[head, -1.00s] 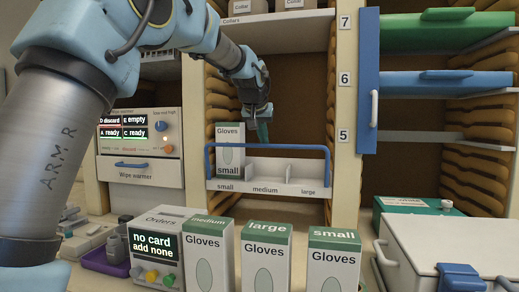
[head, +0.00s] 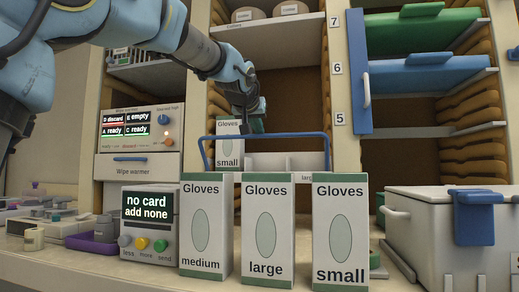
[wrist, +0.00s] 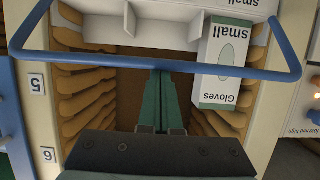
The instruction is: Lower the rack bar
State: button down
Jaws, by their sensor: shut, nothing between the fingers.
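The rack bar is a blue rail with bent ends (head: 290,136). It stands raised across the front of the white glove rack (head: 262,162), above its low front edge. In the wrist view the bar (wrist: 100,60) crosses the whole opening. My gripper (head: 257,127) is shut and empty, pointing down just above the bar's middle. In the wrist view its dark green fingertips (wrist: 161,76) reach the bar's line. I cannot tell whether they touch it. A small glove box (head: 229,150) stands in the rack's left compartment, partly behind the bar.
Medium (head: 206,232), large (head: 267,235) and small (head: 340,235) glove boxes stand in front, hiding the rack's lower part. An order panel (head: 150,222) is at their left. A white lidded bin (head: 440,235) stands right. A blue drawer (head: 425,75) juts out at upper right.

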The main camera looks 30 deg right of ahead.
jog(key=s+f+b, duration=0.1)
jog(key=b, duration=0.3)
jog(key=a+f+t+h+b, duration=0.1)
jog(key=b, duration=0.4)
jog(key=s+a+f+t+h+b, duration=0.1)
jog(key=f+b, duration=0.1)
jog(key=b, duration=0.2)
jog(key=shift+s+a+f, duration=0.1)
jog(key=shift+s+a, duration=0.15)
jog(key=shift+s, duration=0.05)
jog(key=shift+f+b, duration=0.1)
jog(key=shift+b, duration=0.4)
jog(key=shift+s+a, duration=0.1)
jog(key=shift+r+p, duration=0.55)
jog(key=shift+r, duration=0.1)
jog(key=p+v, duration=0.1)
jog(key=v, duration=0.8)
jog(key=shift+s+f, duration=0.2)
jog(key=shift+f, duration=0.1)
jog(key=shift+a, duration=0.15)
